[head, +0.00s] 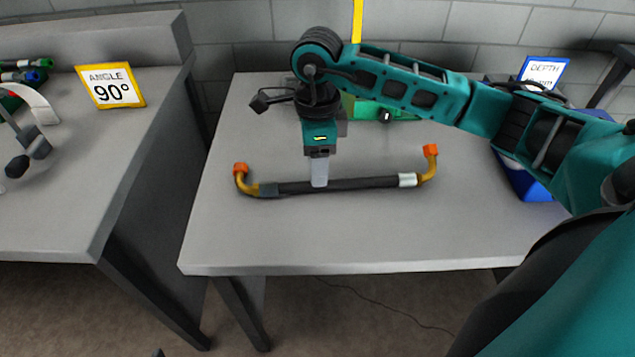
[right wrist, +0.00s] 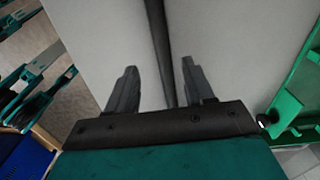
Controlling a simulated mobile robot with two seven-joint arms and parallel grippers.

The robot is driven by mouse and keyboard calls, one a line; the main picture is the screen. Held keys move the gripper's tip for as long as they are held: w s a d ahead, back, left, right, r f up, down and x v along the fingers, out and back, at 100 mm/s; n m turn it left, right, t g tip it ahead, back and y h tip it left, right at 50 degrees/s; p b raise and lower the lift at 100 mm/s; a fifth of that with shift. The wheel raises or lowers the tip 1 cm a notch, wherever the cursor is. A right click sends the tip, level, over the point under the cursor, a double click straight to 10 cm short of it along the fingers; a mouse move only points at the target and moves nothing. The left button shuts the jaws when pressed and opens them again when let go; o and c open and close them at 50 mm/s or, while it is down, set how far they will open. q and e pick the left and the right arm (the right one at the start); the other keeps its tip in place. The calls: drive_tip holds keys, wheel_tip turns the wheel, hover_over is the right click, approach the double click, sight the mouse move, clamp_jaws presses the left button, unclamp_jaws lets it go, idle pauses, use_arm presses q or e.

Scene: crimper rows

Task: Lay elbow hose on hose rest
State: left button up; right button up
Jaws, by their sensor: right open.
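The elbow hose (head: 345,185) lies on the grey table in the head view. It is a black hose with a brass elbow and orange cap at each end, a grey sleeve at left and a white sleeve at right. My right gripper (head: 319,182) points down over the hose, left of its middle. In the right wrist view, the dark hose (right wrist: 160,45) runs between the two open, separated fingers (right wrist: 157,72). Contact with the hose cannot be told. I cannot surely identify the hose rest; a green fixture (head: 400,108) stands behind, partly hidden by my right arm. My left gripper is not in view.
A blue bin (head: 527,182) and a DEPTH sign (head: 543,72) are at the table's right. Across a gap at left, another table (head: 60,210) bears an ANGLE 90° sign (head: 110,87) and several coloured-ended parts. The table's front (head: 370,235) is clear.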

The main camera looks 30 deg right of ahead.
wheel_tip(320, 180, down, 5)
drive_tip(key=shift+w+d+f+b, duration=0.1)
drive_tip(key=shift+d+f+b, duration=0.1)
drive_tip(key=shift+b, duration=0.1)
clamp_jaws()
idle(0.5)
drive_tip(key=shift+r, duration=0.15)
